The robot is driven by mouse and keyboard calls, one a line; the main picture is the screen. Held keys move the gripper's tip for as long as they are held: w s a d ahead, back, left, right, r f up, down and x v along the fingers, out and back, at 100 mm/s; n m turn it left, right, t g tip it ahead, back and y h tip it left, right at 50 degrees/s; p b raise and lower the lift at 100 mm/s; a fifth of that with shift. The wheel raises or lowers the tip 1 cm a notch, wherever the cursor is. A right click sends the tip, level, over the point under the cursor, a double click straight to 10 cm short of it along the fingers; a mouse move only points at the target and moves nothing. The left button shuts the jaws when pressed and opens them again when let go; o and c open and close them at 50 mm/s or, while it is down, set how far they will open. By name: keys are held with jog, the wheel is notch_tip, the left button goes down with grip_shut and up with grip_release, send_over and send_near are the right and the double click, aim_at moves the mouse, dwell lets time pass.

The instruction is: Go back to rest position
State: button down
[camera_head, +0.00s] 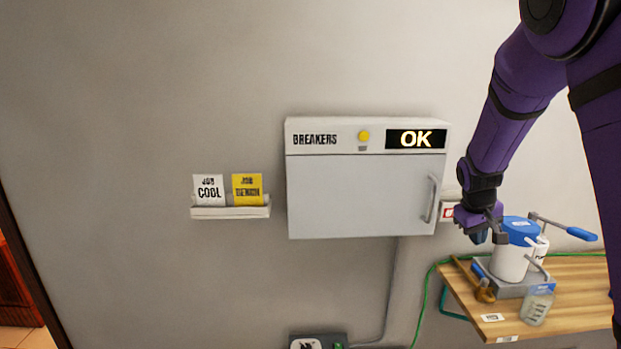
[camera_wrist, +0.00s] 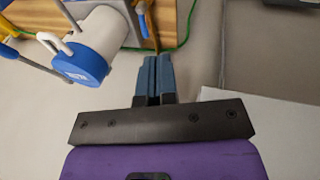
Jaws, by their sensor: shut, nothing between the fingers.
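My gripper (camera_head: 482,236) is at the end of my purple arm, at the right of the head view. It is just right of the breaker box and close to the left of the white canister with a blue lid (camera_head: 512,262). In the wrist view my gripper (camera_wrist: 154,62) has its two blue-grey fingers together with nothing between them. The canister (camera_wrist: 95,50) shows at the upper left there, apart from the fingers.
A closed breaker box (camera_head: 360,190) with a handle and an "OK" display hangs on the wall. Left of it is a card holder (camera_head: 230,212) with two cards. A wooden table (camera_head: 470,300) at the lower right holds a bottle (camera_head: 537,305). A green cable (camera_head: 424,305) runs beside it.

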jog(key=s+a+r+m+t+y, duration=0.1)
jog(key=s+a+r+y, duration=0.15)
jog(key=s+r, duration=0.55)
jog(key=s+a+r+t+y, duration=0.1)
jog(key=s+a+r, duration=0.2)
jog(key=s+r, duration=0.5)
jog(key=s+a+r, duration=0.1)
jog(key=s+a, duration=0.1)
jog(key=s, duration=0.6)
jog(key=s+a+r+t, duration=0.1)
jog(key=s+a, duration=0.1)
jog(key=s, duration=0.6)
jog(key=shift+s, duration=0.15)
